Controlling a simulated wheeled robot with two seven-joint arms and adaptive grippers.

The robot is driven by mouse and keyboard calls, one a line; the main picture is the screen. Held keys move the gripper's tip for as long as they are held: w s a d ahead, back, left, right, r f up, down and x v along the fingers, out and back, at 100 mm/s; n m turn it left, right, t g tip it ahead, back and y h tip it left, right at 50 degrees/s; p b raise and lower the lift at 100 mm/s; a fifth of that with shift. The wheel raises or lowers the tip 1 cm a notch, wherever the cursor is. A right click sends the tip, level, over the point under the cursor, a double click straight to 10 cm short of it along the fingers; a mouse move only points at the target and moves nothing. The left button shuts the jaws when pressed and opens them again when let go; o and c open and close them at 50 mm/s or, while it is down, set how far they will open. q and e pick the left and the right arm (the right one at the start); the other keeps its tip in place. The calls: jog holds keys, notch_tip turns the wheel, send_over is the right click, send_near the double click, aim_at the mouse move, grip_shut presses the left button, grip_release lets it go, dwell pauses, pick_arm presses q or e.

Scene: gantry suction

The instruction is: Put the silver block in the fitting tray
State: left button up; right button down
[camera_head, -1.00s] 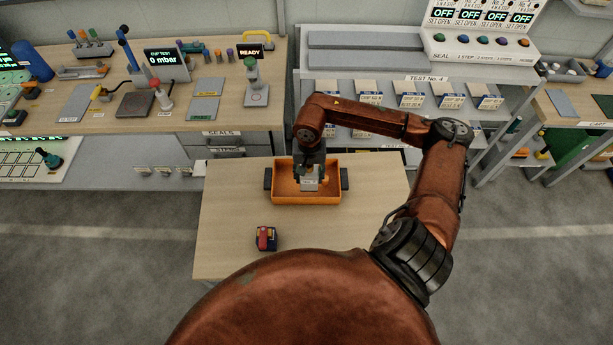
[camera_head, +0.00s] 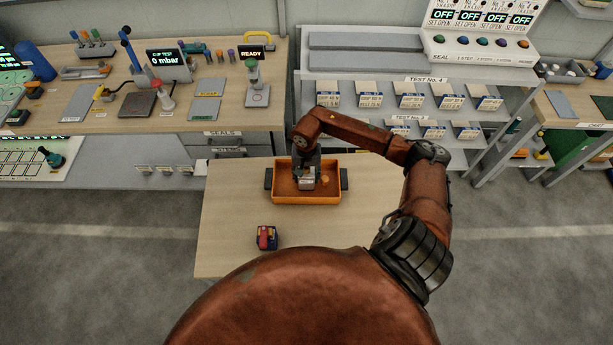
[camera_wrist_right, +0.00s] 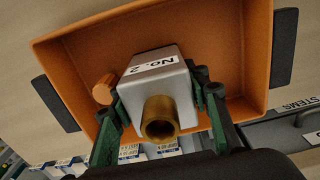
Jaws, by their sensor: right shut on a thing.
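The silver block (camera_head: 306,184) is a small grey block with a "No. 2" label; in the right wrist view the block (camera_wrist_right: 150,72) has a brass tubular fitting (camera_wrist_right: 160,118) on its near end. My right gripper (camera_head: 306,172) is shut on it, with the dark green fingers (camera_wrist_right: 160,92) on its two sides. The block is within the outline of the orange tray (camera_head: 335,198), which also fills much of the right wrist view (camera_wrist_right: 75,52). I cannot tell whether the block touches the tray floor. My left gripper is not in view.
A short orange peg (camera_wrist_right: 104,88) stands in the tray beside the block. The tray has dark side handles (camera_head: 344,179) and rests on a wooden table (camera_head: 230,205). A red and blue item (camera_head: 266,237) lies at the table's front left. Benches and shelves stand behind.

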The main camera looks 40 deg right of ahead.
jog(key=c, duration=1.4)
grip_release()
jog(key=shift+f, duration=0.1)
notch_tip(320, 180, up, 12)
jog(key=shift+r+b, duration=0.15)
jog(key=shift+b, duration=0.6)
